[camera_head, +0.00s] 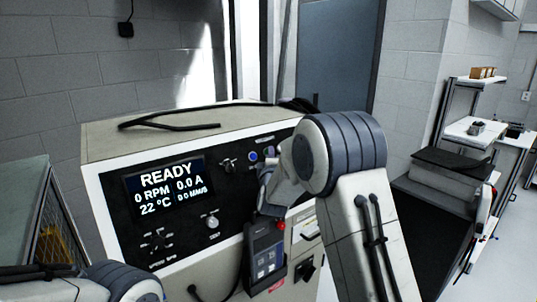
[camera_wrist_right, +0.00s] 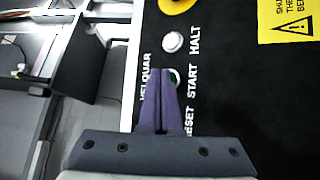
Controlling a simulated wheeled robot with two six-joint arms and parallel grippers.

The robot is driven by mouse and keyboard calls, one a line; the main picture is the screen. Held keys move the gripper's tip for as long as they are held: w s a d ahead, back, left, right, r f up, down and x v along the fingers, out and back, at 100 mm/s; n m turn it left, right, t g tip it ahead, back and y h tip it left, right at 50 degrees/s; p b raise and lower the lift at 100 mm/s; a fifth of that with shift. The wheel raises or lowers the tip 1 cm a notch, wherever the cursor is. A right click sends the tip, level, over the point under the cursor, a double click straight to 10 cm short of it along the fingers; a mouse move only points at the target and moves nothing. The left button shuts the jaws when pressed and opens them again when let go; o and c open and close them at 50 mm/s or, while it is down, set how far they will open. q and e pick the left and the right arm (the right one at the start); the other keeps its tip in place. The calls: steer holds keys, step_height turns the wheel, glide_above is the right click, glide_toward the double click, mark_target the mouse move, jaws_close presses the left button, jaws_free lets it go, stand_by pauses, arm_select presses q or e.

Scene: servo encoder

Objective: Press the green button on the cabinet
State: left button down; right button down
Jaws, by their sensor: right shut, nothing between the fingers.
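The cabinet (camera_head: 190,140) has a black front panel with a lit display (camera_head: 165,190) reading READY. In the right wrist view the green button (camera_wrist_right: 175,77) is on the black panel beside the word START, partly covered by my fingertips. My right gripper (camera_wrist_right: 162,72) is shut and empty, its purple fingers together at the button's left edge; I cannot tell whether they touch it.
A pale button (camera_wrist_right: 172,41) by HALT and a yellow part (camera_wrist_right: 176,4) lie close by on the panel. A handheld unit (camera_head: 265,255) hangs on the cabinet's front. A black cable (camera_head: 170,126) lies on top. Shelves (camera_head: 470,130) stand at the right.

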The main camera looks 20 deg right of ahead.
steer(key=shift+w+f, duration=0.1)
steer(key=shift+w, duration=0.05)
stand_by(0.4)
steer(key=shift+s+d+r, duration=0.15)
steer(key=shift+s+r, duration=0.1)
steer(key=shift+s, duration=0.25)
steer(key=s+d+r, duration=0.1)
steer(key=s+r, duration=0.1)
steer(key=s, duration=0.3)
steer(key=shift+d+r, duration=0.3)
steer(key=shift+d, duration=0.1)
stand_by(0.5)
